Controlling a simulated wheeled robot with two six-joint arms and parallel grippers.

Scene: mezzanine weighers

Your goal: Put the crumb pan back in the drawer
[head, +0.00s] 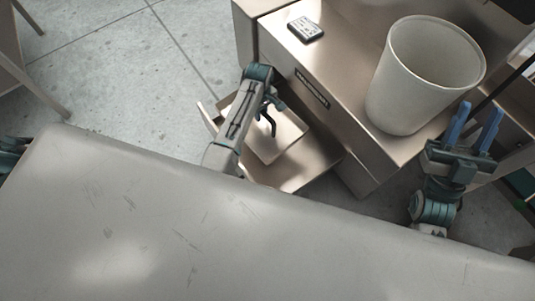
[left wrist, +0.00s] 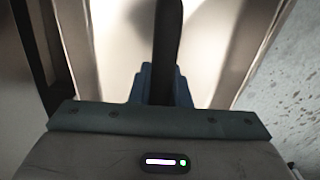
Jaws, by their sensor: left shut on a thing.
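The crumb pan (head: 283,140) is a shallow pale metal tray, at the open drawer (head: 312,168) low on the steel cabinet's front. Whether it rests fully inside or is just above the drawer floor is unclear. My left gripper (head: 268,103) is over the pan, shut on a dark bar that looks like its handle (head: 269,124). In the left wrist view the dark handle (left wrist: 167,40) runs up from between the blue fingers, with pale metal walls on both sides. My right gripper (head: 474,128) is open and empty, right of the cabinet.
A large white bin (head: 395,98) and a small dark-faced device (head: 305,29) stand on the steel cabinet (head: 345,105). A grey worn surface (head: 150,220) fills the foreground. Open tiled floor (head: 110,75) lies to the left, with a table leg at the far left.

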